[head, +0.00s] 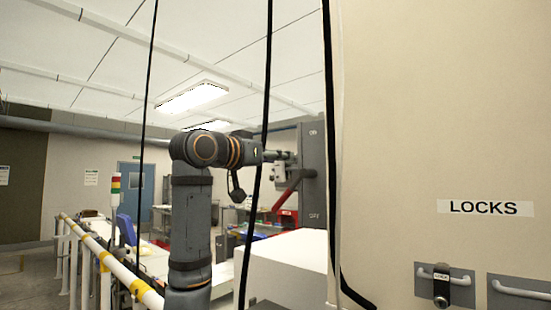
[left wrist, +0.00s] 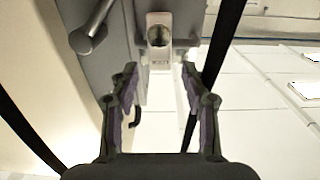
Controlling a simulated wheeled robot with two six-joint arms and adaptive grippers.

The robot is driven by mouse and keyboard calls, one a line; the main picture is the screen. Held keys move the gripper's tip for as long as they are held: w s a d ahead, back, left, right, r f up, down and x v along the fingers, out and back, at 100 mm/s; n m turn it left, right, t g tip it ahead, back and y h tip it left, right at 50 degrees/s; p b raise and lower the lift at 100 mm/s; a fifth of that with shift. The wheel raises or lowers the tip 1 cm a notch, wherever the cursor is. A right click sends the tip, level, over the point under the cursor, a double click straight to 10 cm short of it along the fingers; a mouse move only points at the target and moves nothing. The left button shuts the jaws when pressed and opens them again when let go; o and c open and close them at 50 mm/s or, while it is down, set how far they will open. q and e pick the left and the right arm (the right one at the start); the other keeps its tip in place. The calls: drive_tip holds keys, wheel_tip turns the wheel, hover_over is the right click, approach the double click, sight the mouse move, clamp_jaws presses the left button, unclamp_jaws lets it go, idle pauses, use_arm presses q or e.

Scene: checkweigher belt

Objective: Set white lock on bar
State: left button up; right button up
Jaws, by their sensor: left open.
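My left gripper (left wrist: 159,72) is open in the left wrist view. A white lock-like piece (left wrist: 160,62) with a dark round opening and small print is just past its fingertips, against a grey box (left wrist: 125,45). I cannot tell whether they touch or what bears it. A grey rod (left wrist: 92,28) sticks out beside it. In the head view my left arm reaches the grey switch box (head: 313,190), which has a red lever (head: 290,186); the white piece is not clear there. A dark-topped lock (head: 441,286) marked LOCK hangs on a handle-like bar (head: 459,279) at lower right.
A cream panel with a LOCKS label (head: 485,208) fills the right side. Black cables (head: 265,100) hang across the view. A white box (head: 290,262) stands below the switch box. A yellow-banded white rail (head: 118,270) runs at left.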

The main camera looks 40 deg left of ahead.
use_arm(q)
drive_tip(key=s, duration=1.2)
drive_tip(key=shift+a+f, duration=0.15)
drive_tip(key=shift+a, duration=0.3)
